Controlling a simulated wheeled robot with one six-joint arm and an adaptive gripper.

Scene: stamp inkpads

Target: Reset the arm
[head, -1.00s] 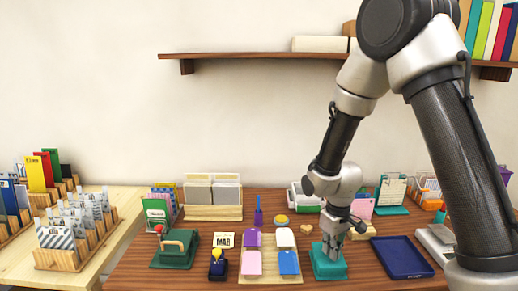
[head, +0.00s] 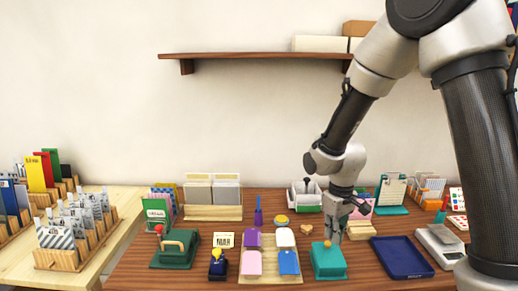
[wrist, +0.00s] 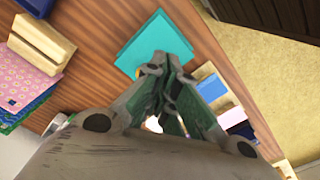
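My gripper (head: 335,238) hangs pointing down just above and behind a teal box with an orange knob (head: 328,262) on the table. In the wrist view its two fingers (wrist: 172,62) lean together and their tips meet, with nothing visible held between them. The teal box (wrist: 140,42) shows beyond the fingertips there, partly covered by them. The gripper looks apart from the box, though the exact gap is hard to tell. The arm reaches down from the upper right in the head view.
A navy tray (head: 403,272) lies right of the teal box. A wooden board (head: 272,278) with coloured pads lies to its left. A wooden block (head: 360,231) stands close behind the gripper. A wall shelf (head: 260,56) is high at the back. The space above the table's left half is free.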

